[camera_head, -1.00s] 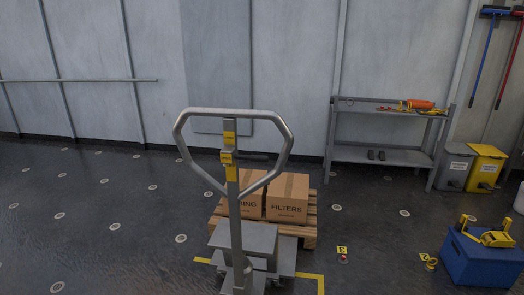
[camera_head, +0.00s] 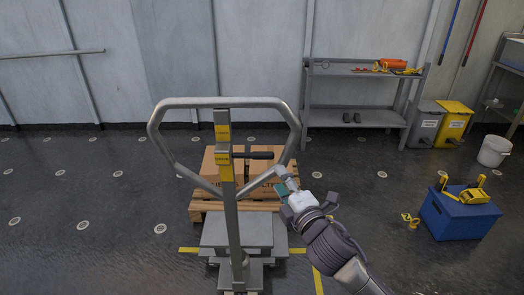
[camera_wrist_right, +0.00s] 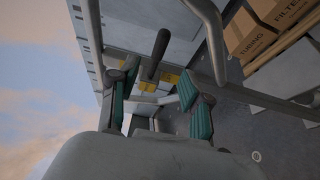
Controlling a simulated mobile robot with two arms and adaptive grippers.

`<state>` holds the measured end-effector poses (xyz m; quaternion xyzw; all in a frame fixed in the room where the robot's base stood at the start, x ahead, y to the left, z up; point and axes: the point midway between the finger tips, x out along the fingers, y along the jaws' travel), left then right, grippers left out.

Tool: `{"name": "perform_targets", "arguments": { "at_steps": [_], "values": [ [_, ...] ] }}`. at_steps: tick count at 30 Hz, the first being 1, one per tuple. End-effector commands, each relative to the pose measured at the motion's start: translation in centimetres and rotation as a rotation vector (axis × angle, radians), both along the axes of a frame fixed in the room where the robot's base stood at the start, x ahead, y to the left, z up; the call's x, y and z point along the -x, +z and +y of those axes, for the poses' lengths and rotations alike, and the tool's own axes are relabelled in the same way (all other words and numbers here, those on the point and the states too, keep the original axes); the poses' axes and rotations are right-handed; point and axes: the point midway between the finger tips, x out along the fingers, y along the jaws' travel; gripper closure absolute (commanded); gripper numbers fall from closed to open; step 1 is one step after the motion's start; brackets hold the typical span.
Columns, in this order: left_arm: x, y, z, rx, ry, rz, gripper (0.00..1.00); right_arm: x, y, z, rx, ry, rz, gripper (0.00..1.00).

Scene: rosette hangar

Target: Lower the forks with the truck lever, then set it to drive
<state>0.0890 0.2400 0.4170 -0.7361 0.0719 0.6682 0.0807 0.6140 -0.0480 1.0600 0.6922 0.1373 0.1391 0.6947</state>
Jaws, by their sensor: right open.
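The pallet truck's grey loop handle (camera_head: 156,127) stands upright ahead of me. A black lever (camera_head: 262,155) sticks out to the right from the yellow-labelled post (camera_head: 229,185) inside the loop. My right gripper (camera_head: 284,188) is beside the loop's lower right bar, below the lever. In the right wrist view the gripper (camera_wrist_right: 155,95) is open, and the black lever (camera_wrist_right: 157,55) shows ahead of and between its fingers, apart from them. My left gripper is not in view. The forks are hidden under the pallet.
A wooden pallet (camera_head: 207,206) with cardboard boxes (camera_head: 208,165) sits behind the truck. A grey shelf (camera_head: 345,118) stands at the wall. A blue box (camera_head: 460,220), bins (camera_head: 454,122) and a white bucket (camera_head: 493,151) are at right. The floor at left is clear.

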Motion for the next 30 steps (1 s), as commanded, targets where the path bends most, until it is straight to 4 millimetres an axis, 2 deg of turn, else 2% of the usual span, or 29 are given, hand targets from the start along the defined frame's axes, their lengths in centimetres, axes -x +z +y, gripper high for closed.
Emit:
{"name": "perform_targets", "arguments": {
  "at_steps": [7,16,22,30],
  "values": [
    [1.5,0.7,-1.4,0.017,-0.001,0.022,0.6,-4.7,0.2,2.0,-0.003,-0.001,0.002,0.52],
    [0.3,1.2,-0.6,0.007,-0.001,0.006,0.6,-9.6,0.0,4.0,-0.003,-0.002,0.003,0.52],
    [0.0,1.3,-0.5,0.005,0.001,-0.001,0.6,-11.2,0.0,4.6,-0.004,-0.001,0.003,0.52],
    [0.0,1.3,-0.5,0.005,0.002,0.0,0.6,-11.5,-0.1,4.7,-0.004,0.0,0.004,0.52]
  ]
}}
